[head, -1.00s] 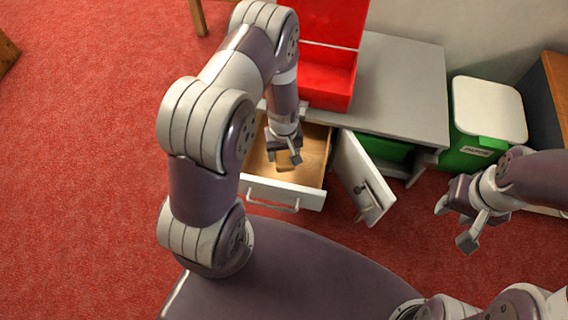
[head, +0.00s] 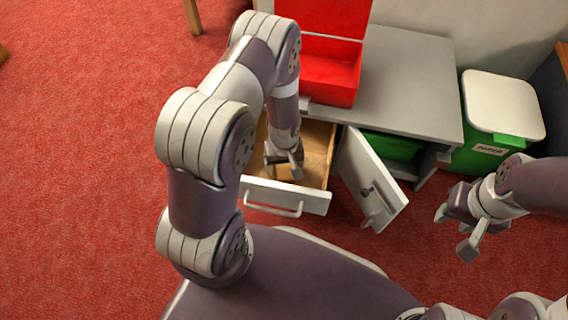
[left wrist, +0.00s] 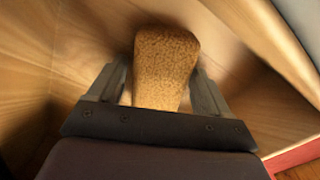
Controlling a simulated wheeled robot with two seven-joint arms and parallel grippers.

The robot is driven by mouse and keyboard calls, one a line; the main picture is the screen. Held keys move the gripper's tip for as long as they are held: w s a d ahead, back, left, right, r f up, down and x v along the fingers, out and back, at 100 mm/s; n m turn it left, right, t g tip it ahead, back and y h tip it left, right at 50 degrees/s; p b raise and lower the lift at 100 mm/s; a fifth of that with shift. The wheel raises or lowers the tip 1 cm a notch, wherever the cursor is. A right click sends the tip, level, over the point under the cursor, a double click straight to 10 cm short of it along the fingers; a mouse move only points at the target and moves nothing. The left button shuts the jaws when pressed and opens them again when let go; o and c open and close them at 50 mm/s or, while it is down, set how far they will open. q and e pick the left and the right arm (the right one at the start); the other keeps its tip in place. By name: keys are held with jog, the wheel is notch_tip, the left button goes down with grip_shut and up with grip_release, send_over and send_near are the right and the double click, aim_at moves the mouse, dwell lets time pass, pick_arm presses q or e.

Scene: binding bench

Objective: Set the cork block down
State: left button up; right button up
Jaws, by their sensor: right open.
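The cork block (left wrist: 165,68) is a speckled tan block. In the head view I cannot make out the block, hidden by the gripper. Whether the block touches the drawer floor I cannot tell. My right gripper (head: 462,228) is open and empty, at the right over the red carpet.
A red open box (head: 330,78) stands on the grey cabinet top (head: 410,80) above the drawer. A white cabinet door (head: 372,180) hangs open to the drawer's right. A green bin with a white lid (head: 503,104) stands at the right.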

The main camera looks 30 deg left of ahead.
pick_arm(q)
jog(key=shift+o, duration=0.3)
notch_tip(320, 180, up, 12)
jog(key=p, duration=0.8)
notch_tip(320, 180, up, 12)
jog(key=m, duration=0.4)
send_over(287, 170)
jog(key=s+d+r+m+t, duration=0.1)
jog(key=s+r+m, duration=0.2)
jog(key=s+r, duration=0.3)
jog(key=shift+r, duration=0.65)
jog(key=shift+s, duration=0.1)
